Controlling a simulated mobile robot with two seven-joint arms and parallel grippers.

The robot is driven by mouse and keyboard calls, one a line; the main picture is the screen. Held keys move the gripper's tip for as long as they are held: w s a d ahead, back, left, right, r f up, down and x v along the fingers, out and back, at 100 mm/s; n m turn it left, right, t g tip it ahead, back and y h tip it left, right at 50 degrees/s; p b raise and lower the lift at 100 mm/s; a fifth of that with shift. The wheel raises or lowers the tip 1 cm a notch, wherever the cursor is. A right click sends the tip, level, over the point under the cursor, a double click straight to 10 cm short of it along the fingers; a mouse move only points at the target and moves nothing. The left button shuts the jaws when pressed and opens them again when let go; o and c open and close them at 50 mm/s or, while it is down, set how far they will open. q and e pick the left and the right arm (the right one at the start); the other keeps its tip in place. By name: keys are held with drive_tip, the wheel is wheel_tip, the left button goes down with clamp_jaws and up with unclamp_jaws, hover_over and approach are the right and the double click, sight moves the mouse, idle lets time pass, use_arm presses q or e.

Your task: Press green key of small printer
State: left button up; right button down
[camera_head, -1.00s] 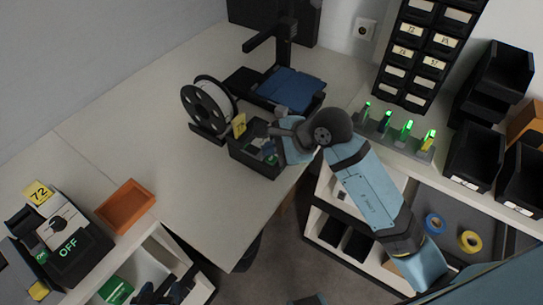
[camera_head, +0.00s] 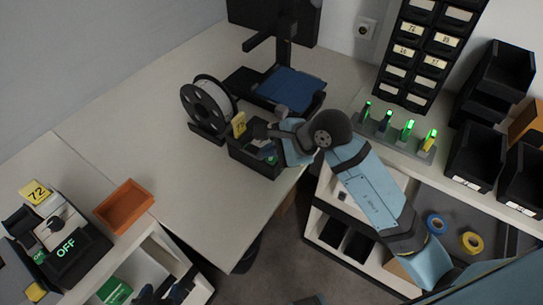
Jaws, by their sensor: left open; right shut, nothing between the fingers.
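A small device (camera_head: 52,225) with a dial stands at the left under a yellow 72 tag; I cannot tell surely that it is the small printer. A small green patch (camera_head: 40,257) shows on its lower left side. A black box (camera_head: 78,258) with green OFF lettering is at its front. My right gripper (camera_head: 265,133) is shut and empty over a black bin (camera_head: 262,168) at the table's right edge, partly covering what lies inside. My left gripper (camera_head: 163,295) is open at the bottom edge, partly cut off, right of the device.
An orange tray (camera_head: 123,206) lies right of the device. A filament spool (camera_head: 210,104) and a larger machine with a blue plate (camera_head: 292,88) stand at the back. Green-lit holders (camera_head: 398,132) and dark bins (camera_head: 476,156) are at the right. The middle tabletop is clear.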

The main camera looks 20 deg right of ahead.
sight(272, 160)
drive_tip(key=shift+f+b, duration=0.45)
drive_tip(key=shift+f, duration=0.1)
drive_tip(key=shift+r, duration=0.1)
idle(0.5)
drive_tip(key=shift+r+p, duration=0.65)
drive_tip(key=shift+r, duration=0.25)
drive_tip(key=shift+r, duration=0.1)
drive_tip(key=shift+r+p, duration=1.65)
drive_tip(key=shift+r, duration=0.75)
